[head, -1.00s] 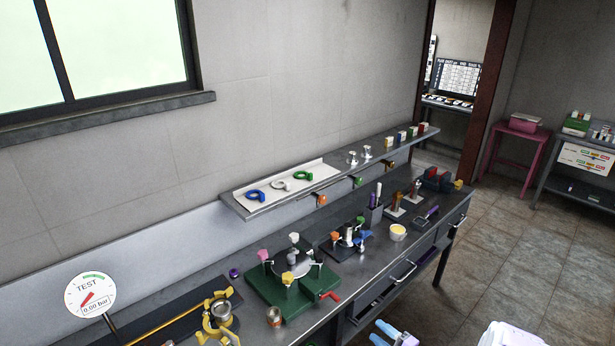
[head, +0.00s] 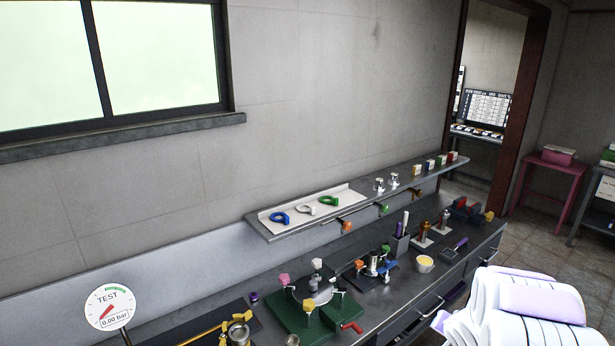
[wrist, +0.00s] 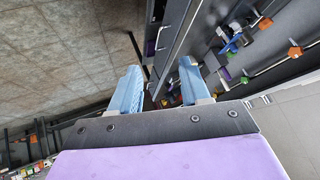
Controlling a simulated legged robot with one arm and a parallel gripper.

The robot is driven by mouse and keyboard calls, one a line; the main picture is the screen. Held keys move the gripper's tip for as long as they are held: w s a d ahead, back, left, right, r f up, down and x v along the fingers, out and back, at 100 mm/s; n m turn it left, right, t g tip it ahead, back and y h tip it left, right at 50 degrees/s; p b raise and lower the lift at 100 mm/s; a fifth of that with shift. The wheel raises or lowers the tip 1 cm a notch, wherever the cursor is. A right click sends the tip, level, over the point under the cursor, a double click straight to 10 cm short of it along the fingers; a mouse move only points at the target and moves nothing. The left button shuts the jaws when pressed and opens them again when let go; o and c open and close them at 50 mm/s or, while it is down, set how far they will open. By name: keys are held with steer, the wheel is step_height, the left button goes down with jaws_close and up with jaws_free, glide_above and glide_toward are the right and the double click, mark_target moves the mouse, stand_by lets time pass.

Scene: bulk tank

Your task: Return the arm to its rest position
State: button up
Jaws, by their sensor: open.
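My gripper (wrist: 158,92) shows in the wrist view with its two blue fingers apart and nothing between them. It is clear of the workbench (wrist: 178,45), which lies beyond the fingers, with the floor to the left. In the head view my white and purple arm rises at the lower right, in front of the bench drawers. The fingers are not visible in the head view.
The workbench (head: 392,304) carries a green fixture (head: 310,318), a yellow cup (head: 424,264) and several tools. A shelf (head: 356,206) above it holds colored rings. A pressure gauge (head: 108,306) stands at left. Tiled floor (head: 545,237) is open at right.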

steer(key=s+a+r+n+g+h+b, duration=0.1)
steer(key=s+a+r+g, duration=0.1)
steer(key=s+a+r, duration=0.45)
steer(key=s+a+r+n+g, duration=0.1)
steer(key=s+r+g, duration=0.15)
steer(key=s, duration=0.65)
steer(key=s+a+r+n+g+y, duration=0.1)
steer(key=s+a+n, duration=0.1)
steer(key=s+a, duration=0.3)
steer(key=s+a+r+n+g+y+b, duration=0.1)
steer(key=s+a, duration=0.4)
steer(key=s, duration=0.7)
steer(key=s+a+r+n+g+y, duration=0.1)
steer(key=s+a+n+g, duration=0.2)
steer(key=s+a, duration=0.3)
steer(key=s, duration=0.3)
steer(key=shift+s+r+b, duration=0.3)
steer(key=shift+r+b, duration=0.1)
